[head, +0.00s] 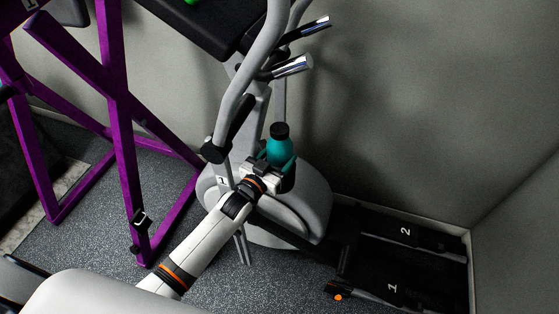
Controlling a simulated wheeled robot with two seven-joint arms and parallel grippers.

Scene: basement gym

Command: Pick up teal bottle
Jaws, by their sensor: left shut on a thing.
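The teal bottle (280,150) has a black cap and stands roughly upright in front of the elliptical machine's grey body. My left gripper (272,171) is at the end of the white arm reaching up from the lower left. It is shut on the bottle around its lower part, and the fingers and wrist hide the bottle's base. I cannot tell whether the bottle touches anything beneath it. My right gripper is not in view.
The grey elliptical machine (315,205) stands close around the bottle, with handlebars (240,85) above and black pedals (405,235) at the right. A purple frame (122,130) stands at the left. Walls close off the back and right. Speckled floor (95,240) is clear at the lower left.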

